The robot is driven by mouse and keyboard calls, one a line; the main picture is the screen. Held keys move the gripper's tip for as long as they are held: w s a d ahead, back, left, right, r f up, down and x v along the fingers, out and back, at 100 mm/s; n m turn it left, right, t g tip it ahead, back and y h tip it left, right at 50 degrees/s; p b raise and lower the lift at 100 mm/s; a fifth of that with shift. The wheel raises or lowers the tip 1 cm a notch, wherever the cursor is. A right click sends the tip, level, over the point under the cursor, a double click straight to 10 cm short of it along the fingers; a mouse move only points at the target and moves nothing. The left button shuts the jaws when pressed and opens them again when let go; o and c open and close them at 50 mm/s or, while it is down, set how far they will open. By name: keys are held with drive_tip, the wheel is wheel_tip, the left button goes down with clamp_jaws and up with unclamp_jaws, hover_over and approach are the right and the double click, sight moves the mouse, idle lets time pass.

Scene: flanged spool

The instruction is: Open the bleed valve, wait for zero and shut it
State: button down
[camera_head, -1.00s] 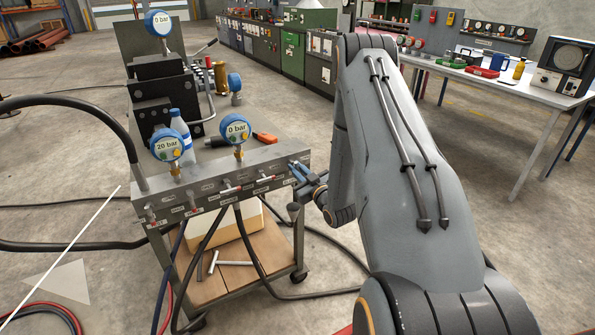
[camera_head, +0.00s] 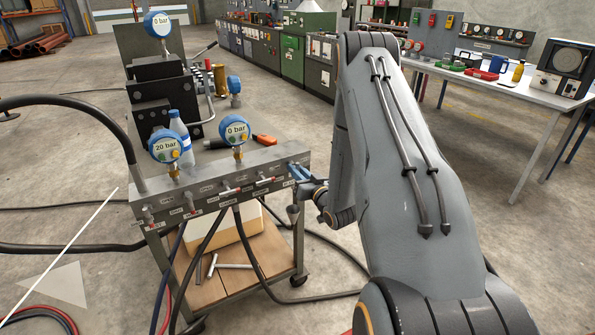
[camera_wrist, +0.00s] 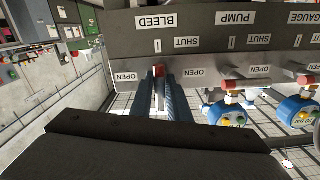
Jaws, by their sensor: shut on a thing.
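The grey manifold block (camera_head: 215,190) is on top of a cart and carries a row of red-tipped lever valves. The bleed valve is at its right end in the head view. In the wrist view its label reads BLEED (camera_wrist: 155,21), upside down. The red-tipped bleed lever (camera_wrist: 159,71) is between the blue fingers of my gripper (camera_wrist: 167,92), which are shut on it. My gripper (camera_head: 297,172) also shows at the block's right end in the head view. The left gauge (camera_head: 165,146) reads 20 bar; the middle gauge (camera_head: 235,130) and rear gauge (camera_head: 157,25) read 0 bar.
Pump and gauge levers (camera_wrist: 230,88) are beside the bleed lever. A blue-white bottle (camera_head: 181,135) and an orange-handled tool (camera_head: 263,139) are behind the block. Black hoses hang around the cart. A workbench (camera_head: 530,92) is at the right.

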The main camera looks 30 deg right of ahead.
drive_tip(key=c, duration=1.8)
unclamp_jaws()
drive_tip(key=shift+s, duration=0.15)
drive_tip(key=s+b, duration=0.1)
drive_tip(key=s, duration=0.6)
drive_tip(key=shift+s+d+b, duration=0.15)
drive_tip(key=shift+s+b, duration=0.15)
drive_tip(key=shift+b, duration=0.1)
